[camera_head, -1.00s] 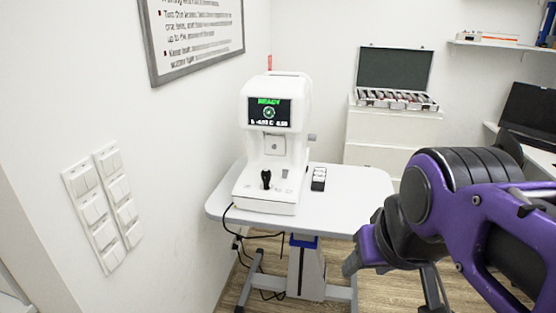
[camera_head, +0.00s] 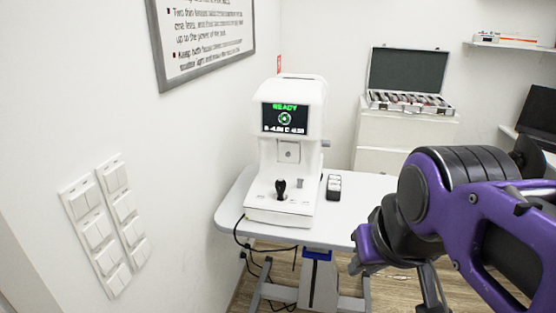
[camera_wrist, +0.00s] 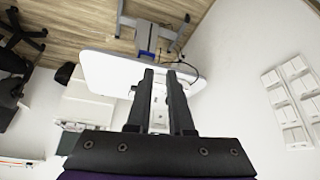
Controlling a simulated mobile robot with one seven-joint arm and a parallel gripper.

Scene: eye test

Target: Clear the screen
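The white eye-test machine (camera_head: 288,95) stands upright on a small white table (camera_head: 355,192). Its dark screen (camera_head: 285,118) is lit, with green "READY" on top, a green ring in the middle and a line of figures below. A black joystick (camera_head: 281,188) stands on its base. A small dark box with pale keys (camera_head: 333,187) lies on the table right of the machine. My gripper (camera_wrist: 160,72) is open and looks empty in the wrist view. Its fingers partly hide the white machine there. In the head view my arm is at the right, apart from the machine.
Switch panels (camera_head: 105,225) and a framed text board (camera_head: 205,33) are on the left wall. A white cabinet (camera_head: 390,135) at the back bears an open lens case (camera_head: 408,75). A dark monitor (camera_head: 538,113) stands at far right. Cables (camera_head: 258,262) hang below the table.

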